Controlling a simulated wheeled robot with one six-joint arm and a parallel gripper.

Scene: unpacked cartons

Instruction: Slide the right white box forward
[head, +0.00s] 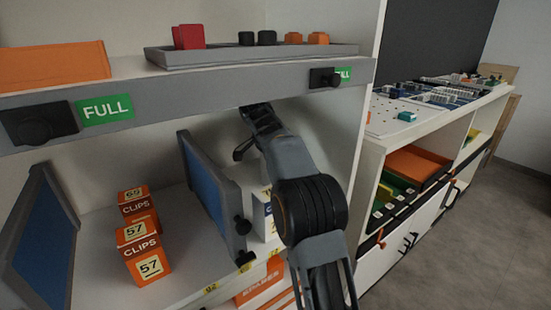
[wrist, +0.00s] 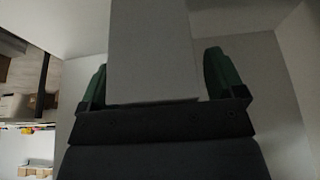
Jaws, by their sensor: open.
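A white box (head: 263,212) with blue and yellow marks stands on the lower shelf, right of the blue divider. My arm hides much of it in the head view. In the wrist view a pale box face (wrist: 152,50) lies between the two green fingers of my gripper (wrist: 158,72). The fingers are apart, one on each side of the box; I cannot tell whether either touches it. In the head view my arm reaches up and back under the upper shelf, and its fingertips are not clear. No second white box can be made out.
The blue divider (head: 210,185) stands close left of my arm. Orange clips boxes (head: 146,252) sit further left, beside another blue panel (head: 45,245). The upper shelf edge (head: 200,98) runs above. A white side wall (head: 362,130) bounds the bay on the right.

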